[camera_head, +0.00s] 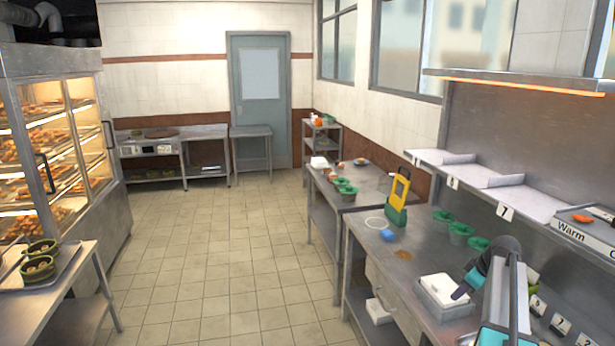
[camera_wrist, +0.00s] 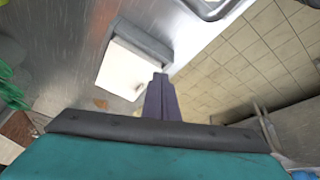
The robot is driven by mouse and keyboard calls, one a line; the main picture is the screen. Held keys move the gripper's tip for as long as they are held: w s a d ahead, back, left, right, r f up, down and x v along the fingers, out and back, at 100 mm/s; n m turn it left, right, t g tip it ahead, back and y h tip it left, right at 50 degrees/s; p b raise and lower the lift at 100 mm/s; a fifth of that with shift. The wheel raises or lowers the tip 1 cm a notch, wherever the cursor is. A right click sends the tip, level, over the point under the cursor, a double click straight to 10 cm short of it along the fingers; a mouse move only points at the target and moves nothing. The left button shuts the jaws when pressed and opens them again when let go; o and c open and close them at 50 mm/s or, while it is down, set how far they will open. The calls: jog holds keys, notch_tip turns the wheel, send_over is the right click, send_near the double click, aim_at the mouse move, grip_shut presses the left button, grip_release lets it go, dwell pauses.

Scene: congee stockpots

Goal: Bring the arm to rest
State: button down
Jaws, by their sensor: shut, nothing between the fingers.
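My gripper (camera_head: 460,293) is at the lower right of the head view, at the end of my arm, above the steel counter (camera_head: 415,262). In the wrist view its dark fingers (camera_wrist: 161,98) are together, with nothing between them. Below and beyond the fingertips is a white stack in a grey tray (camera_wrist: 133,60). The same grey tray (camera_head: 446,303) stands on the counter just left of the gripper in the head view. The gripper appears apart from it, though the exact gap is hard to tell.
Several green-rimmed bowls (camera_head: 460,233) stand on the counter behind the gripper. A yellow and green item (camera_head: 398,198) stands farther back. A shelf marked "Warm" (camera_head: 575,232) and a hood (camera_head: 520,80) are at the right. The tiled floor (camera_head: 220,255) to the left is clear.

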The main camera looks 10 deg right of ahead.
jog(key=s+a+f+n+g+y+b, duration=0.1)
jog(key=s+a+f+g, duration=0.1)
jog(key=a+f, duration=1.15)
jog(key=s+a+f+g+y+b, duration=0.1)
jog(key=s+a+f+g, duration=0.1)
jog(key=a+f, duration=1.1)
jog(key=s+a+f+g+h+b, duration=0.15)
jog(key=s+a+f+g, duration=0.35)
jog(key=s+a+f, duration=1.25)
jog(key=s+a+f+m+g+h+b, duration=0.1)
jog(key=s+m, duration=0.5)
jog(key=s, duration=1.1)
jog(key=shift+s+a+f+m+h+b, duration=0.3)
jog(key=shift+s+a+f+m+h, duration=0.1)
jog(key=shift+h, duration=0.15)
jog(key=shift+r, duration=0.1)
